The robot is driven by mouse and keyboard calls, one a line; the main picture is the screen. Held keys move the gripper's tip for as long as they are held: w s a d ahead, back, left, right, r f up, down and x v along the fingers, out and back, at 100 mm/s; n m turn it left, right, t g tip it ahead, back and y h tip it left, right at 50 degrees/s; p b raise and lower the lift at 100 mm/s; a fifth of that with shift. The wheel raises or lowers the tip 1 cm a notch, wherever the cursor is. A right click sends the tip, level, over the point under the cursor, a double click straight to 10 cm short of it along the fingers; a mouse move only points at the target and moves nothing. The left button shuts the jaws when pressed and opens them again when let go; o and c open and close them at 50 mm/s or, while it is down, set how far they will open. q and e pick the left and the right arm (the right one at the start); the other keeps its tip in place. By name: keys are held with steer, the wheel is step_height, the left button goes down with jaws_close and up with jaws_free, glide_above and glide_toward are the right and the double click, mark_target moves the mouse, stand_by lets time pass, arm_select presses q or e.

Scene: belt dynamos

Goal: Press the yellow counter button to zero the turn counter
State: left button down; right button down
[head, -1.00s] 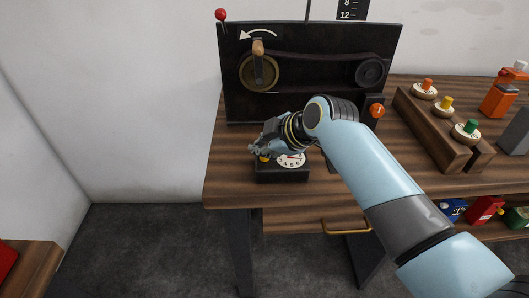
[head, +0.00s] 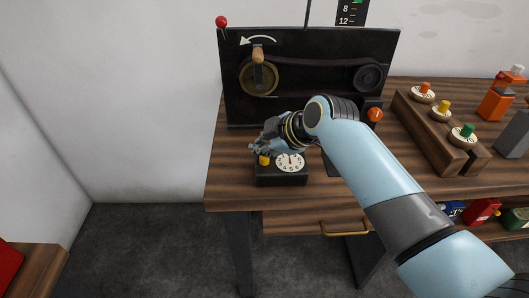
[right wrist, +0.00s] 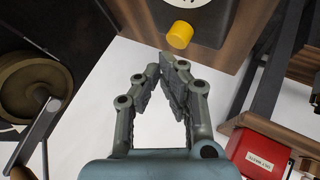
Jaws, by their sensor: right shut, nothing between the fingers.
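The yellow counter button (head: 264,160) sits on the left of the black counter box (head: 283,180), beside its white dial (head: 290,162). The dial's pointer stands about upright. My right gripper (head: 256,148) is shut and empty, its fingertips just above and behind the button in the head view. In the right wrist view the closed fingertips (right wrist: 166,62) are close to the button (right wrist: 180,35), with a small gap showing between them. The button looks raised from the box. My left gripper is not in view.
Behind the counter stands a black panel (head: 320,105) with a crank wheel (head: 258,77) and belt. An orange knob (head: 375,115) is to the right. A wooden block (head: 430,135) with several coloured pegs stands farther right. The table's front-left corner is clear.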

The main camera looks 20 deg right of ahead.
mark_target(262, 158)
step_height(262, 158, up, 5)
steer(key=p, duration=0.5)
steer(key=shift+r, duration=0.1)
stand_by(0.7)
